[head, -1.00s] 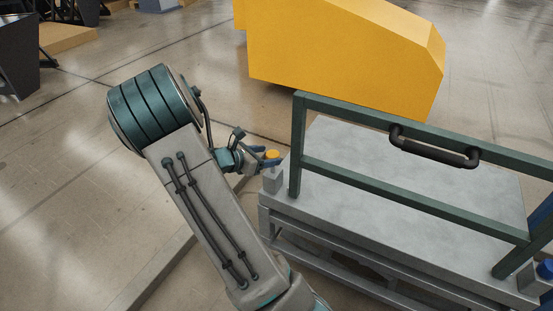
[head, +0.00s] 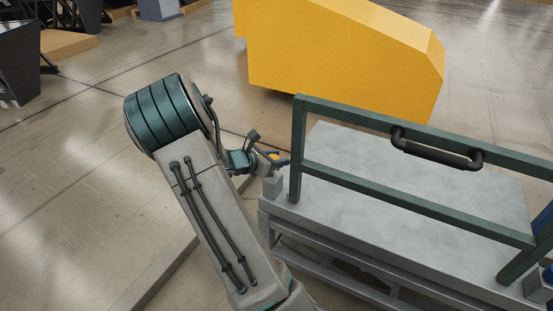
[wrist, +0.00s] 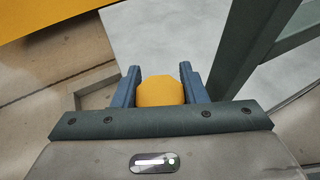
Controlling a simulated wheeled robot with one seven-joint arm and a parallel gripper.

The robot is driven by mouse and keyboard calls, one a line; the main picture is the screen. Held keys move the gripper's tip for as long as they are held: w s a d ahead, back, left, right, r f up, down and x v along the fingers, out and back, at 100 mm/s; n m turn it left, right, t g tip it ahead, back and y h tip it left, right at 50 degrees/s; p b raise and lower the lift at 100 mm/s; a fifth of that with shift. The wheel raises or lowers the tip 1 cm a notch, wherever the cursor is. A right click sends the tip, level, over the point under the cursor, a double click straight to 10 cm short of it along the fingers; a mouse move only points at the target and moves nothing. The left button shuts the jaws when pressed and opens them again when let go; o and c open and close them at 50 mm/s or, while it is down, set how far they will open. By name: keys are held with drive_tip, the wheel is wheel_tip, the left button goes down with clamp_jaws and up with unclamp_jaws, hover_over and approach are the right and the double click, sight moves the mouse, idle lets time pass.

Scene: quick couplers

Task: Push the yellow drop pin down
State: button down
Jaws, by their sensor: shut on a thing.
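The yellow drop pin (wrist: 160,91) shows as a rounded yellow head in the wrist view, between the two blue fingers of my gripper (wrist: 159,88). In the head view the pin (head: 274,155) is mostly hidden by my gripper (head: 280,161). It sits above a small grey block (head: 272,186) at the left corner of the grey bench. My gripper is shut on the pin's head. How far the pin stands out of its block is hidden.
A green frame (head: 297,150) with a black handle (head: 437,154) stands on the grey bench (head: 415,180), close to the right of my gripper. A large yellow body (head: 345,55) stands behind. A blue part (head: 548,272) shows at the right edge. Open floor lies left.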

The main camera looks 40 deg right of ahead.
sight(276, 174)
drive_tip(key=shift+f+b, duration=1.15)
drive_tip(key=shift+f, duration=1.1)
drive_tip(key=shift+s, duration=0.1)
drive_tip(key=c, duration=0.9)
unclamp_jaws()
drive_tip(key=shift+f, duration=0.1)
drive_tip(key=shift+a+r, duration=0.2)
drive_tip(key=p+v, duration=0.4)
drive_tip(key=v, duration=0.9)
drive_tip(key=shift+a+p, duration=0.2)
drive_tip(key=shift+p, duration=0.2)
